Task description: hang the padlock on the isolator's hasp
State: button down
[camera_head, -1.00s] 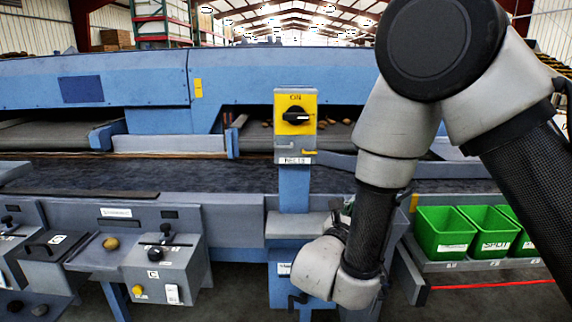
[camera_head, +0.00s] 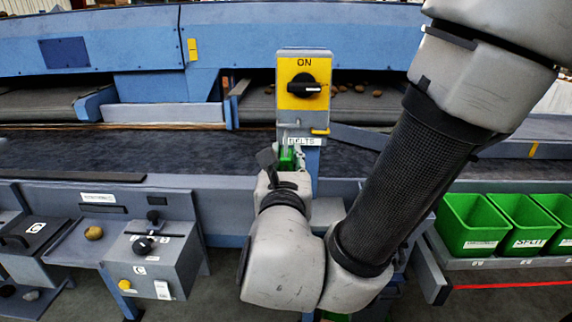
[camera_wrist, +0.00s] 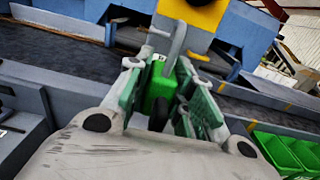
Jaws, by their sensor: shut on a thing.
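The isolator (camera_head: 303,78) is a grey box with a yellow face, a black rotary handle and the word ON, on a blue post. A small yellow hasp tab (camera_head: 320,132) sticks out at its lower edge. My gripper (camera_head: 287,160) is just below the isolator's lower front. In the wrist view my gripper (camera_wrist: 168,76) is shut on the green padlock (camera_wrist: 160,88), held upright between its green-padded fingers. The padlock's grey shackle (camera_wrist: 179,42) rises toward the isolator's yellow face (camera_wrist: 200,12). I cannot tell whether the shackle touches the hasp.
A label plate (camera_head: 302,141) sits below the isolator. Green bins (camera_head: 473,246) stand at right. A grey control box (camera_head: 155,262) with a black knob and a yellow button is at left. The dark conveyor belt (camera_head: 200,150) runs behind my gripper.

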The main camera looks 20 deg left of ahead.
jog(key=f+x, duration=0.1)
jog(key=x, duration=0.9)
jog(key=shift+w, duration=0.15)
dwell(0.4)
jog(key=shift+f, duration=0.15)
jog(key=c, duration=1.2)
grip_release()
jog(key=shift+o, duration=0.2)
